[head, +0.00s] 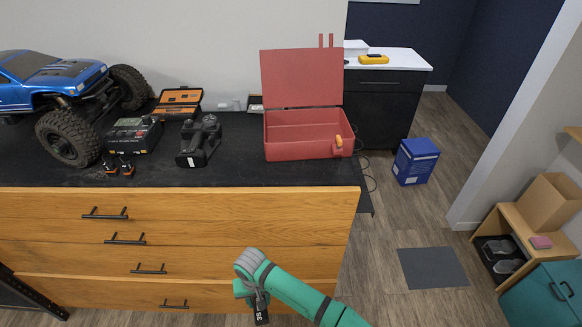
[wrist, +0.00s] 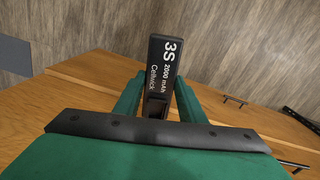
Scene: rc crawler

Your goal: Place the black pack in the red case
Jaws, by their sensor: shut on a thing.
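The black pack (wrist: 163,62) is held between the fingers of my gripper (wrist: 157,95) in the wrist view. In the head view the pack (head: 261,312) shows at the bottom, below my green gripper (head: 252,290), in front of the wooden drawers and lower than the worktop. The red case (head: 300,150) stands open on the right end of the black worktop, its lid upright at the back. The case is well above and beyond my gripper. Its inside looks empty, with an orange-yellow latch at its front right.
On the worktop (head: 235,165) stand a blue crawler truck (head: 55,75), a charger (head: 132,135), a black transmitter (head: 199,142) and an open orange-black box (head: 178,100). Wooden drawers (head: 180,235) front the worktop. A blue box (head: 415,162) stands on the floor at right.

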